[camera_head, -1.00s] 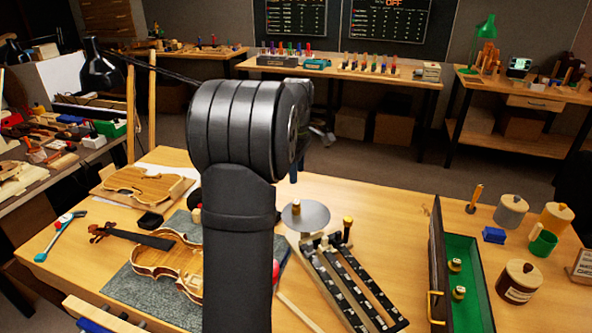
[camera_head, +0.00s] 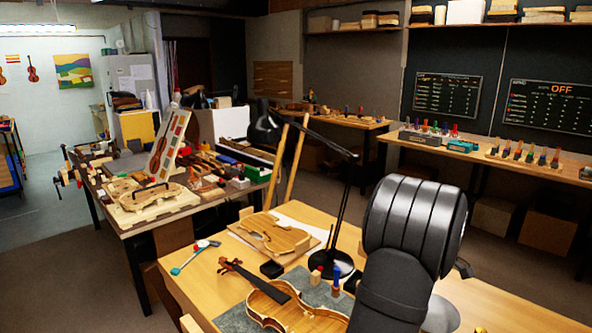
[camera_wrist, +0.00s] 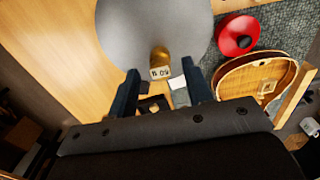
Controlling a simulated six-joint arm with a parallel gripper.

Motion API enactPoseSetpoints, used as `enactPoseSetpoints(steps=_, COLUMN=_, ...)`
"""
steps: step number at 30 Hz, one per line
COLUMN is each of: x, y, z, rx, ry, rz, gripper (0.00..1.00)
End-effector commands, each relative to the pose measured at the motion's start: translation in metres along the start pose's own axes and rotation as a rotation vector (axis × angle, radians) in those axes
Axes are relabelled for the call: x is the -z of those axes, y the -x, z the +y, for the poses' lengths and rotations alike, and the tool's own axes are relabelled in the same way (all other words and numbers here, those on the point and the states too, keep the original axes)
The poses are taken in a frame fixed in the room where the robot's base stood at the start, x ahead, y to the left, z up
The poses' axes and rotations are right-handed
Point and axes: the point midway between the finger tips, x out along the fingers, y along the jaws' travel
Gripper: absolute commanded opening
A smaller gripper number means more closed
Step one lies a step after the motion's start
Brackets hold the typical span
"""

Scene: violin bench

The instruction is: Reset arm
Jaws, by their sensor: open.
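My gripper (camera_wrist: 160,86) is open in the wrist view, with its two dark fingers apart. A small brass-coloured piece with a white label (camera_wrist: 160,62) shows just beyond the fingertips, at the edge of a grey round plate (camera_wrist: 140,25). I see no object clamped between the fingers. In the head view my arm stands upright at the right and hides the gripper. Part of the grey plate (camera_head: 441,314) shows beside the arm there.
A violin (camera_head: 290,308) lies on a grey mat (camera_head: 236,320). A violin body on a board (camera_head: 247,236), a black lamp (camera_head: 333,266) and small bottles stand nearby. In the wrist view a red round thing (camera_wrist: 230,40) is at the right. A cluttered bench (camera_head: 142,224) stands left.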

Motion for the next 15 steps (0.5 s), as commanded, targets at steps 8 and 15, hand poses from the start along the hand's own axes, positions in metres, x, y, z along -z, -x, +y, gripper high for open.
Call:
enactPoseSetpoints(steps=8, x=0.000, y=0.015, z=0.000, rx=0.002, ry=0.000, rz=-0.001, gripper=0.46)
enactPoseSetpoints(steps=15, x=0.000, y=0.015, z=0.000, rx=0.002, ry=0.000, rz=-0.001, gripper=0.46)
